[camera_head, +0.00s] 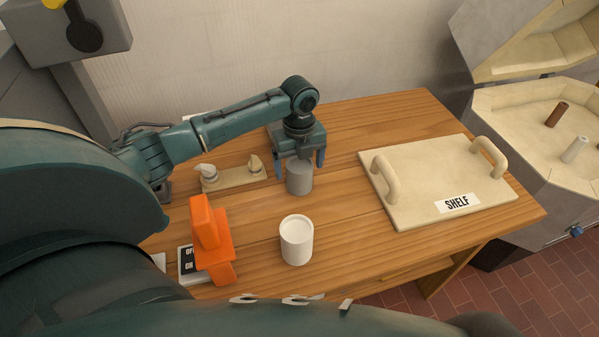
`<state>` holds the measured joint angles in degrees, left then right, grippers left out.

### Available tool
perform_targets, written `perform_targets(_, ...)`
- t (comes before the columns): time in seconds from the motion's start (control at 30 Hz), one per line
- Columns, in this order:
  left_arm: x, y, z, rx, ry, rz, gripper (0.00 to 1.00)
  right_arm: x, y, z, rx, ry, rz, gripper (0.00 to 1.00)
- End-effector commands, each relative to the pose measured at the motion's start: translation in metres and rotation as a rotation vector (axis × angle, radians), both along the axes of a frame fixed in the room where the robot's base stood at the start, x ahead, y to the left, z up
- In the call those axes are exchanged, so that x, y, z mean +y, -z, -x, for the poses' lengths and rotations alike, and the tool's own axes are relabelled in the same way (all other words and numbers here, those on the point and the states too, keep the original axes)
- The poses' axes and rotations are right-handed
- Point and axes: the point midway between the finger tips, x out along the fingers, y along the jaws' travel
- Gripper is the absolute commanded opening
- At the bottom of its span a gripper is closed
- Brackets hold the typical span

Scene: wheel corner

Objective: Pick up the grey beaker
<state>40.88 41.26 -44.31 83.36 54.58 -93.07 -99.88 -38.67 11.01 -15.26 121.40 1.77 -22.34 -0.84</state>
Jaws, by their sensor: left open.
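The grey beaker (299,179) stands upright on the wooden table (400,118), near its middle. My left gripper (299,168) is directly above and around the beaker's top, pointing down, with one blue finger on each side. The jaws are open, and I cannot tell whether a finger touches the beaker. The beaker's rim is partly hidden by the gripper. My right gripper is not in view.
A white cup (296,240) stands in front of the beaker. An orange switch handle (211,240) is at the left front. A cream board labelled SHELF (430,185) with two handles lies to the right. A small wooden rack (235,179) is left of the beaker. An open kiln-like box (560,150) stands beyond the table's right edge.

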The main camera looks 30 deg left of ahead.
Motion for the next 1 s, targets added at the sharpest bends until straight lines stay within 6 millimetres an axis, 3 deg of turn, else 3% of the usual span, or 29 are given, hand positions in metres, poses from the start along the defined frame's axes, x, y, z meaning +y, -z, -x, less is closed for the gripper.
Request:
perform_targets(0.2,-0.001,0.033,0.0,0.002,-0.001,0.0,0.84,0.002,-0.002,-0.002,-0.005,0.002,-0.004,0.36)
perform_targets(0.53,-0.001,0.04,0.0,-0.001,0.0,-0.001,0.83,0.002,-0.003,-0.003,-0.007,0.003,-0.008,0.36)
perform_targets(1.0,0.0,0.039,0.0,-0.001,0.0,-0.001,0.45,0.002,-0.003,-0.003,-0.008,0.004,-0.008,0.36)
